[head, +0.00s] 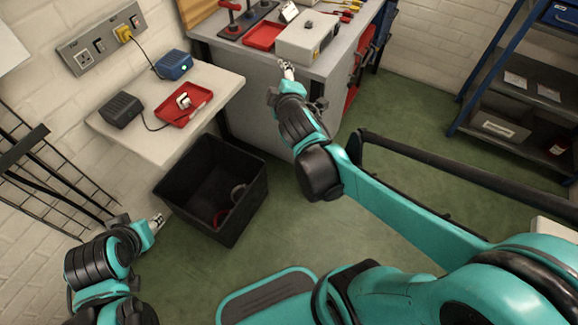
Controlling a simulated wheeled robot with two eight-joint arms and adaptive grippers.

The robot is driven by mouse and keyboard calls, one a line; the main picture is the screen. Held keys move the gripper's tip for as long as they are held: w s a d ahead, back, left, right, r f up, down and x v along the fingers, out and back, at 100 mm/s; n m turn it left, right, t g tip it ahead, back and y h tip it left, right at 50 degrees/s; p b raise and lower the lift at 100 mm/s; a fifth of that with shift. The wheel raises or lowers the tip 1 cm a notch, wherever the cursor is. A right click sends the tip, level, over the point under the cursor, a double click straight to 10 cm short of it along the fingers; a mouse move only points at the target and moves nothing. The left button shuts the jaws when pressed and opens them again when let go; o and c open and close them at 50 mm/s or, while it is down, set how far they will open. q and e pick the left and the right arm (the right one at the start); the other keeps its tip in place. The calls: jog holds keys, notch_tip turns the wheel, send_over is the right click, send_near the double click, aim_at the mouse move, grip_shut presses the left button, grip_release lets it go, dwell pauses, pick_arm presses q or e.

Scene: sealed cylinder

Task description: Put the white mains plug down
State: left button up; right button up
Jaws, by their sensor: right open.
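The white mains plug (184,101) sits in a small red tray (197,105) on the pale wall shelf (226,84). A dark cable runs from it to a black power adapter (121,110) on the same shelf. My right gripper (287,68) is open and apart from the plug, by the front edge of the grey workbench; I see nothing between its fingers. My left gripper (158,221) is low at the left, beside the black bin; its fingers are too small to tell open from shut.
A wall socket panel (82,58) holds a yellow plug (123,33), cabled to a blue box (174,65). A black bin (254,196) stands below the shelf. The workbench (335,62) carries a grey box (308,37) and another red tray (263,36). Shelving (510,87) stands right.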

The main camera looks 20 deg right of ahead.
jog(key=s+a+f+m+g+y, duration=0.1)
jog(key=s+a+f+m+g, duration=0.1)
jog(key=s, duration=0.4)
jog(key=s+a+f+m+g+y, duration=0.1)
jog(key=s+a+f+m+g, duration=0.1)
jog(key=s+f+m, duration=0.2)
jog(key=s+a+f+m+g+y, duration=0.1)
jog(key=s+a+f+m+g, duration=0.1)
jog(key=s, duration=0.8)
notch_tip(320, 180, down, 2)
jog(key=m+g, duration=0.1)
jog(key=m, duration=0.1)
jog(key=shift+m, duration=0.3)
jog(key=shift+w+a, duration=0.1)
jog(key=shift+a, duration=0.05)
